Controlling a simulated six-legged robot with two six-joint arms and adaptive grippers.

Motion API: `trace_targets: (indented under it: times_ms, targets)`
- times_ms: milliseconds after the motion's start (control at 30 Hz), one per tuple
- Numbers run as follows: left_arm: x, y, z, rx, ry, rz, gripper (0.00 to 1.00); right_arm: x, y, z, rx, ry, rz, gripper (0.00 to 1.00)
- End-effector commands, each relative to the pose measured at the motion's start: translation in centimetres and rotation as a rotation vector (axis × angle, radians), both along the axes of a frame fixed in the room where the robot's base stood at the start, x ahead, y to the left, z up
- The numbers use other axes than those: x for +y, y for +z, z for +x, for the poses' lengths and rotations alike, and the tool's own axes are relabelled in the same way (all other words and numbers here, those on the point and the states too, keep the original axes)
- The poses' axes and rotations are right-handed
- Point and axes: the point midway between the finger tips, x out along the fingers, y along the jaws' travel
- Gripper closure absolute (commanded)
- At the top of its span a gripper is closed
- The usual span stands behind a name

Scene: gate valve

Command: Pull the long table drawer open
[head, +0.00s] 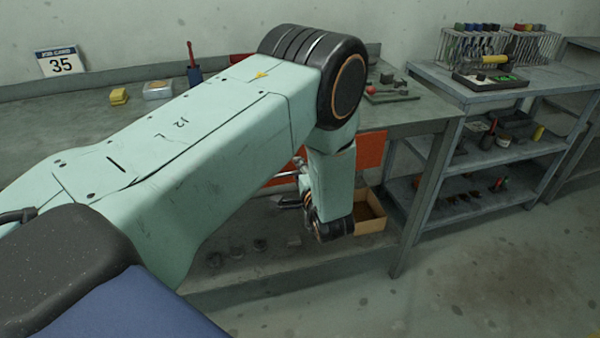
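The long table drawer has an orange-red front (371,150) under the right part of the workbench top. My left arm covers much of it, and a strip of it shows again left of the forearm. A small pale metal bar, possibly its handle, shows beside that strip, partly hidden. My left gripper (289,202) hangs low in front of the bench, near the drawer's lower edge, its fingers pointing left. It is small and partly hidden by my arm, so I cannot tell whether it touches the bar or how far its fingers are apart. My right gripper is out of view.
The workbench top (420,112) carries a yellow block (119,97), a clear box (158,90) and a red-handled tool (193,65). An open wooden box (370,212) stands on its lower shelf. A shelf cart (480,150) stands right. The right floor is clear.

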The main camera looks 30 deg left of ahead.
Motion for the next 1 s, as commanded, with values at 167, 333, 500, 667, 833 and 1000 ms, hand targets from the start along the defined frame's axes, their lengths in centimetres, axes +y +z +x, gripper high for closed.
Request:
trace_targets:
  times_ms: [167, 333, 500, 667, 833, 1000]
  targets:
    - [-0.03, 0.01, 0.02, 0.000, -0.001, 0.000, 0.67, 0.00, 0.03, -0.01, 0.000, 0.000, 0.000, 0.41]
    - [-0.03, 0.01, 0.00, 0.000, -0.001, 0.000, 0.82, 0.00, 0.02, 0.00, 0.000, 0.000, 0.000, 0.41]
    - [-0.02, 0.01, 0.00, 0.000, -0.001, 0.000, 0.96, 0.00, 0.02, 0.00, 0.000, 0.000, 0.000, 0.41]
    - [0.00, 0.01, -0.03, 0.000, 0.000, 0.000, 1.00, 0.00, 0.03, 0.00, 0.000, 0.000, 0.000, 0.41]
    - [-0.03, 0.02, 0.00, 0.000, -0.001, 0.000, 1.00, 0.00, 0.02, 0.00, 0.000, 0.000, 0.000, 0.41]
    - [-0.06, 0.02, 0.01, 0.000, -0.002, 0.000, 1.00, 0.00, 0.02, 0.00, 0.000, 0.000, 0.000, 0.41]
